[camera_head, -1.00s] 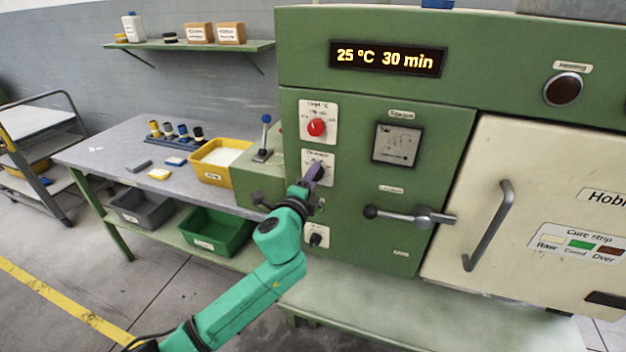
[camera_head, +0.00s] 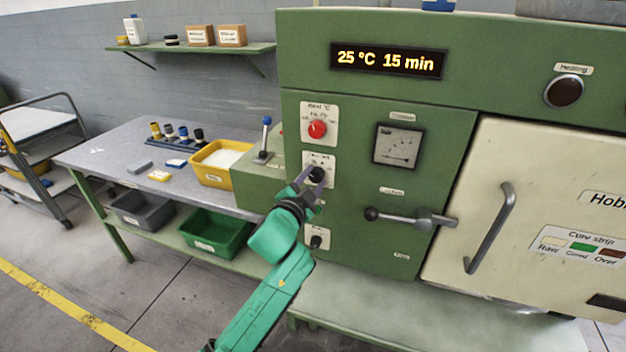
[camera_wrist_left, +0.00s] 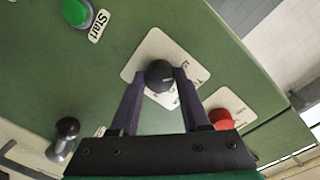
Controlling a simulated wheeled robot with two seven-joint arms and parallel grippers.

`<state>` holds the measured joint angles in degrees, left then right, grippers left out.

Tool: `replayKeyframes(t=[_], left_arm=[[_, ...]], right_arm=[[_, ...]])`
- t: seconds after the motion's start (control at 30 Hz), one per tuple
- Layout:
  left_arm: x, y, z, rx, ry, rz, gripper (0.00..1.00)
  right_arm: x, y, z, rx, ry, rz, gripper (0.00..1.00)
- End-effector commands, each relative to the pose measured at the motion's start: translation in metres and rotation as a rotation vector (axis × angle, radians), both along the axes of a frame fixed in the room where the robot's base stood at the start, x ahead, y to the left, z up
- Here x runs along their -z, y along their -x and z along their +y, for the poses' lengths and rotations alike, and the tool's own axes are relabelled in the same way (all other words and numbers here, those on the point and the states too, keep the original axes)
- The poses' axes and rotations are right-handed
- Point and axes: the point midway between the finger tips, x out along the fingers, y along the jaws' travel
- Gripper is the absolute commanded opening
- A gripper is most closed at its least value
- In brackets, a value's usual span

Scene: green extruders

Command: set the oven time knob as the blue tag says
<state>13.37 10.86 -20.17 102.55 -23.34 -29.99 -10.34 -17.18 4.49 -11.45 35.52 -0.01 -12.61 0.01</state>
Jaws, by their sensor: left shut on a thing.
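The oven time knob (camera_head: 316,174) is a black round knob on a white plate, below the red temperature knob (camera_head: 317,129). My left gripper (camera_head: 312,180) is shut on the time knob. In the left wrist view one finger lies on each side of the knob (camera_wrist_left: 159,74). The oven display (camera_head: 387,61) reads 25 °C 15 min. The plate's small marks are too blurred to read. I cannot make out a blue tag with readable writing. My right gripper is out of view.
Below the time knob is another black knob (camera_head: 316,242). To the right are a lever handle (camera_head: 410,216) and the cream oven door (camera_head: 545,220). A blue-topped lever (camera_head: 265,138) stands on the left. A grey table (camera_head: 110,160) holds a yellow bin (camera_head: 212,177) and small blocks.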

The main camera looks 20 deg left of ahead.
Motion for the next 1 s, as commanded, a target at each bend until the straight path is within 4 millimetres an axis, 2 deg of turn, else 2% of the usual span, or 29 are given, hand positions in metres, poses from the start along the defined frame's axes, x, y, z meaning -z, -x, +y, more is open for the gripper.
replayKeyframes(t=[0.3, 0.73, 0.77, 0.8, 0.83, 1.0], left_arm=[[0.0011, 0.0001, -0.0003, 0.001, 0.096, 0.009, 0.0], [0.0011, 0.0001, -0.0002, 0.001, 0.107, 0.009, 0.0], [0.0012, 0.0001, -0.0003, 0.001, 0.107, 0.009, 0.5], [0.0011, 0.0001, -0.0002, 0.001, 0.106, 0.009, 0.65], [0.0011, 0.0001, -0.0002, 0.001, 0.106, 0.009, 0.76], [0.0007, 0.0, -0.0001, 0.0, 0.105, 0.008, 0.76]], right_arm=[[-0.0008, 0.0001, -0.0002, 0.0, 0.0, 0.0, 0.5], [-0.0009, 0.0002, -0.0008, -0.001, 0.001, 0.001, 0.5], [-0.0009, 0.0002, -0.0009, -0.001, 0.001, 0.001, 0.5], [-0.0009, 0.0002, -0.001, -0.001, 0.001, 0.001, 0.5], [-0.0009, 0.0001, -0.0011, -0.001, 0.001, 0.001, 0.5], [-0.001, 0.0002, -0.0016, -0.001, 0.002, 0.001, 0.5]])
